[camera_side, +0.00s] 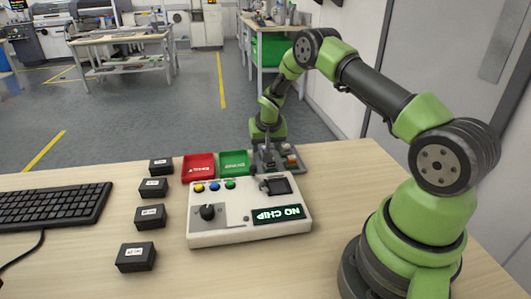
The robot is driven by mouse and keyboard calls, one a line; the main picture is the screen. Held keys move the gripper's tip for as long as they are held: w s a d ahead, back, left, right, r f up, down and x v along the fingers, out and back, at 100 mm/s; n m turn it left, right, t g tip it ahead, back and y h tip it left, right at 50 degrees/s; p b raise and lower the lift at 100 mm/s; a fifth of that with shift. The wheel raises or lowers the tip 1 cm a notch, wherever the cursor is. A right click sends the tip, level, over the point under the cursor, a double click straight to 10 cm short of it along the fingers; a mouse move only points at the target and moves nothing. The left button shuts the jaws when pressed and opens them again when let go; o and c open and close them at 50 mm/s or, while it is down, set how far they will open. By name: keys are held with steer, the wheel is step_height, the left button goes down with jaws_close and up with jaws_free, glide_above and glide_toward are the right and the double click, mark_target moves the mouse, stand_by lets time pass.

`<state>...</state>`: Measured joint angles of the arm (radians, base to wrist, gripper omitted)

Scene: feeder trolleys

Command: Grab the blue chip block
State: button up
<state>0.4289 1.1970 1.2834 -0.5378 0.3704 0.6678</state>
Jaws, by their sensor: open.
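My gripper (267,160) points down over a small grey tray (301,166) at the back of the table. It is open, though its fingers are small and dark in this view. A few small blocks sit in the tray; a pale and orange-brown one (292,159) shows to the right of my gripper. I cannot make out a blue chip block; my gripper and wrist cover the left part of the tray. I cannot tell whether the fingers are around a block or above it.
A red tray (198,167) and a green tray (234,163) lie left of the grey tray. Several black labelled boxes (136,257) and a keyboard (52,205) are farther left.

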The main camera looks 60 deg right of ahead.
steer(key=shift+w+d+f, duration=0.1)
steer(key=shift+f, duration=0.3)
steer(key=c, duration=1)
steer(key=shift+r, duration=0.1)
